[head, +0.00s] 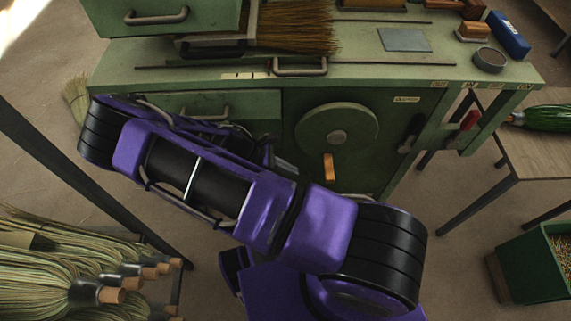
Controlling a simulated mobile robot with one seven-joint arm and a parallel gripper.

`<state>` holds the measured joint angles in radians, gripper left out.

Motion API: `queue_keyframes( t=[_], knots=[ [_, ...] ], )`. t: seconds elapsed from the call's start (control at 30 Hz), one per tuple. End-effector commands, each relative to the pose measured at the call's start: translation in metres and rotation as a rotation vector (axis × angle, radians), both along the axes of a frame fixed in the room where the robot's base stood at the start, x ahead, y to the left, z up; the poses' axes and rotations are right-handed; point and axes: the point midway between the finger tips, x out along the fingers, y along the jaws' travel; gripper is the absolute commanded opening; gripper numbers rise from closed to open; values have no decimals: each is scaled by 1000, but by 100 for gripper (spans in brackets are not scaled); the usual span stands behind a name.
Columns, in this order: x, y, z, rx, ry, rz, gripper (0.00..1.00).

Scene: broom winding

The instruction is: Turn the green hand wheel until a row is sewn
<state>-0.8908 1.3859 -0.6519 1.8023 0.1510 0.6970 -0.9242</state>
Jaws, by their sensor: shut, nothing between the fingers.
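The green hand wheel (352,118) is on the front of the green machine (440,72), near the middle of the head view. It is a round disc with a grey hub. Its orange handle (328,168) is at the bottom of the wheel. My purple arm crosses the view to the left of and below the wheel. My gripper (270,156) shows only in part behind the forearm, left of the wheel. It is shut and empty, apart from the handle. A broom head with brown bristles (292,28) lies in the clamp on top of the machine.
A red-handled lever (469,121) and a dark lever (411,134) are right of the wheel. Bundled brooms (70,265) lie at lower left.

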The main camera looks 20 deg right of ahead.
Motion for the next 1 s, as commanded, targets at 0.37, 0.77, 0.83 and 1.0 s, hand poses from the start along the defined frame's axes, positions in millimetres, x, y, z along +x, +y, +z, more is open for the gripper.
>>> queue_keyframes(
  t=[0.37, 0.77, 0.83, 1.0],
  knots=[
    [-17, -59, -34, -1, -2, -3, 0],
    [-22, -76, -34, 2, -2, 0, 0],
    [-21, -76, -33, 2, -2, 0, 0],
    [-22, -77, -38, -15, 3, 1, 0]
  ],
)
